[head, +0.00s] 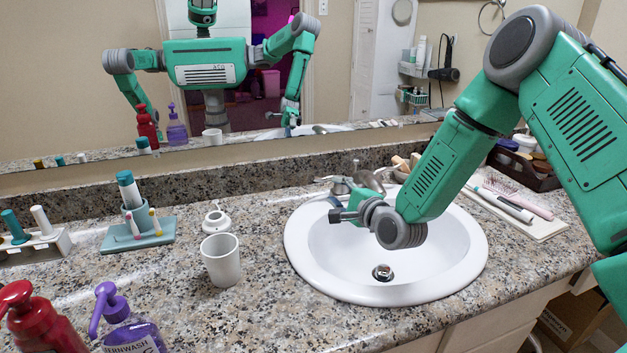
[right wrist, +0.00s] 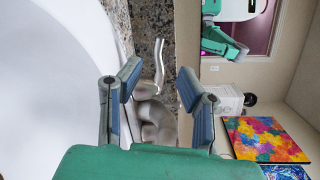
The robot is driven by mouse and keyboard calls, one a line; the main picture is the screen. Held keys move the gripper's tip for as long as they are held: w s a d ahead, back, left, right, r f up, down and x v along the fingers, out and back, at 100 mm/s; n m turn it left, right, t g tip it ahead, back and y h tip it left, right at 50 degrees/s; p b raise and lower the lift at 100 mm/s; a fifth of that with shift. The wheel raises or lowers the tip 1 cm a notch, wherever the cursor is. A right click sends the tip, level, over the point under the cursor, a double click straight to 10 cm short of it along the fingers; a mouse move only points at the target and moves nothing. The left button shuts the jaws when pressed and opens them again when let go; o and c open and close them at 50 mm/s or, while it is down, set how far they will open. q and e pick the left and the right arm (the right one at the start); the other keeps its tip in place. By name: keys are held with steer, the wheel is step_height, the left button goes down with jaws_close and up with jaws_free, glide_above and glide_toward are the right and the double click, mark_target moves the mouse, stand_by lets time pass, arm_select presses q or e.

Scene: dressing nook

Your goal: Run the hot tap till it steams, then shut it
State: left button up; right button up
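The white oval sink (head: 300,265) is set in the granite counter, with a metal drain (head: 382,272) in its basin. The metal tap (head: 369,179) stands at its back edge, partly hidden by my right arm. I see no stream of water or steam. My right gripper (head: 338,209) is over the back left of the basin, in front of the tap. In the right wrist view the right gripper (right wrist: 158,84) is open. The tap's rounded body (right wrist: 155,122) and a thin metal lever or handle (right wrist: 159,62) appear between its fingers; contact is not visible. My left gripper is not directly in view.
A white cup (head: 221,262) and a small white pot (head: 215,221) stand left of the sink. A toothbrush stand (head: 140,235), a purple pump bottle (head: 128,332) and a red one (head: 40,325) are farther left. A tray with styling tools (head: 515,210) lies right.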

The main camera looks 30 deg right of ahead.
mark_target(318, 180)
steer(key=w, duration=0.2)
steer(key=w+f, duration=0.1)
steer(key=w, duration=0.1)
steer(key=w+d+b, duration=0.1)
steer(key=w, duration=0.1)
steer(key=shift+d+f, duration=0.1)
steer(key=shift+f, duration=0.2)
steer(key=w, duration=0.3)
steer(key=shift+w+a, duration=0.15)
steer(key=shift+a, duration=0.2)
steer(key=shift+w+a, duration=0.15)
steer(key=shift+w, duration=0.2)
steer(key=shift+d, duration=0.3)
steer(key=shift+d+f, duration=0.1)
steer(key=shift+d, duration=0.05)
jaws_close()
arm_select(q)
steer(key=shift+d+f, duration=0.35)
steer(key=shift+f, duration=0.45)
steer(key=shift+w, duration=0.1)
